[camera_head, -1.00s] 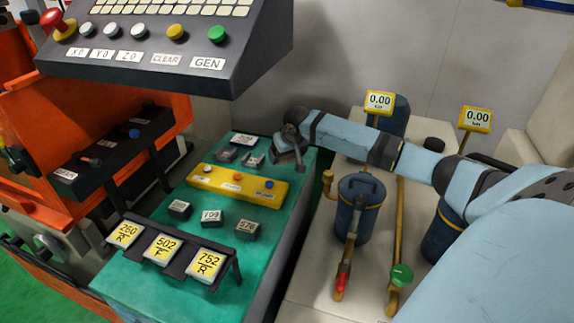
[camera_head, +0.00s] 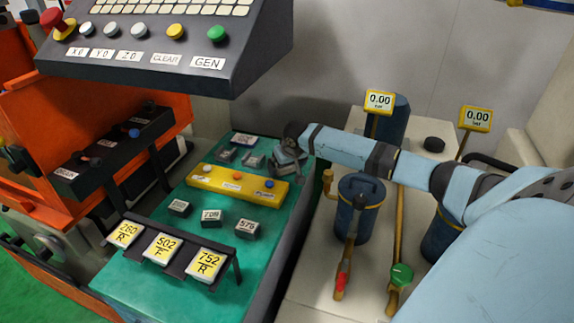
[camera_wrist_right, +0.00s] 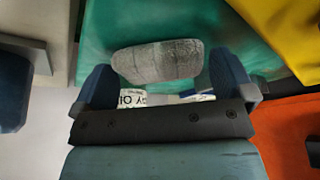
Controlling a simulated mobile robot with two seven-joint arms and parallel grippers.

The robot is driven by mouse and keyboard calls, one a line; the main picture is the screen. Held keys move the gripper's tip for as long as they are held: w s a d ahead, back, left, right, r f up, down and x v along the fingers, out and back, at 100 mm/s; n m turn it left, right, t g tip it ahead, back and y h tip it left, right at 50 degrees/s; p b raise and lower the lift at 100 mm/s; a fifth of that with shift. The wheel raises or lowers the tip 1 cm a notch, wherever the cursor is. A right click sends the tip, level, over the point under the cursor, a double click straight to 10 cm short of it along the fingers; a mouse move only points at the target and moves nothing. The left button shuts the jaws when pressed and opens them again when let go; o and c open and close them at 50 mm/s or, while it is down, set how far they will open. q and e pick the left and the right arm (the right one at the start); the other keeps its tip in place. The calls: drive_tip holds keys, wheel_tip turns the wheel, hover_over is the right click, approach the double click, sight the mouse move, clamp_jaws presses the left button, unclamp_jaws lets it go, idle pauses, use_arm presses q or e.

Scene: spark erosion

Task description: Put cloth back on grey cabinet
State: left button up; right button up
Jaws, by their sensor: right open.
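A grey, rounded, folded cloth (camera_wrist_right: 158,62) lies on the green top (camera_wrist_right: 115,30) in the right wrist view. My right gripper (camera_wrist_right: 162,70) is open, with one dark blue finger at each side of the cloth; I cannot tell whether they touch it. In the head view my right gripper (camera_head: 290,160) is over the far right edge of the green top (camera_head: 135,278), and the cloth cannot be made out clearly there. No cabinet can be named for certain as the grey one. My left gripper is not in view.
A yellow strip with buttons (camera_head: 212,181) and several small grey blocks sit on the green top. A rack of yellow labelled tags (camera_head: 190,249) stands in front. A blue canister (camera_head: 350,222) and pipes stand to the right. A control panel (camera_head: 130,75) overhangs at upper left.

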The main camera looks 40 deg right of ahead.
drive_tip(key=v, duration=1.2)
drive_tip(key=shift+r, duration=0.1)
